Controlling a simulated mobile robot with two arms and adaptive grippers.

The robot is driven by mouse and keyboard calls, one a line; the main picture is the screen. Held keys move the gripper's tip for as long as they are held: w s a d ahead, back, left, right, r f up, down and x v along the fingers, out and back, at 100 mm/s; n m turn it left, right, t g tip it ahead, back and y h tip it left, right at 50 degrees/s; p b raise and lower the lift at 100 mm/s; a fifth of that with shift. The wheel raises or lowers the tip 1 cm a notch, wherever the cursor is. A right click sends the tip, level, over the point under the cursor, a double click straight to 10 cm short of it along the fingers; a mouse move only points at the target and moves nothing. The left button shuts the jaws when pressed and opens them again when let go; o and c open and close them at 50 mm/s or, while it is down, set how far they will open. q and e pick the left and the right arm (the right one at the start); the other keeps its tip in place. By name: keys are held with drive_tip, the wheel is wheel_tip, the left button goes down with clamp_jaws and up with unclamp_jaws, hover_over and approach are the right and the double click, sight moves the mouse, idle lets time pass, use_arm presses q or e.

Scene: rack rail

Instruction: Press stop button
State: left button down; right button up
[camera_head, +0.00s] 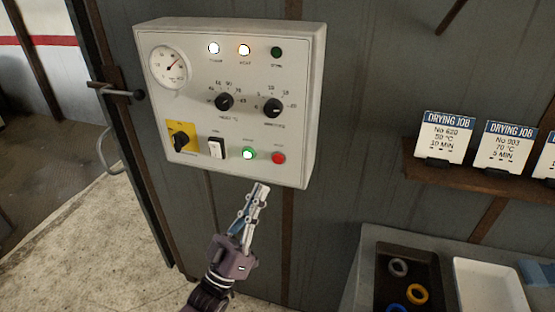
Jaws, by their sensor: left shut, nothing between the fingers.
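The control box (238,70) is a pale panel on a dark wall. The red button (278,158) sits at its lower right; its label is too small to read. A lit green-rimmed button (249,153) is just left of it. My left gripper (260,190) is shut and empty, its fingers pointing up just below the panel's bottom edge. The fingertips are below and a little left of the red button, apparently not touching it. My right gripper is not in view.
A white rocker switch (216,148), a yellow-backed rotary switch (182,138) and two black knobs share the panel. A shelf (488,181) with job cards is at right. Below it stand a dark tray (391,262) with coloured rings and a white tray (490,285). A door handle (118,91) juts out at left.

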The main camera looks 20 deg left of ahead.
use_arm(q)
drive_tip(key=b, duration=0.3)
approach(282, 148)
wheel_tip(282, 148, up, 3)
drive_tip(key=d, duration=0.1)
drive_tip(key=shift+w+b, duration=0.6)
drive_tip(key=shift+w, duration=0.3)
idle(0.5)
drive_tip(key=shift+w+b, duration=0.3)
drive_tip(key=shift+w, duration=0.15)
drive_tip(key=shift+w+b, duration=0.35)
idle(0.5)
drive_tip(key=shift+s, duration=0.1)
idle(0.4)
drive_tip(key=shift+s+p, duration=0.4)
drive_tip(key=shift+s, duration=0.35)
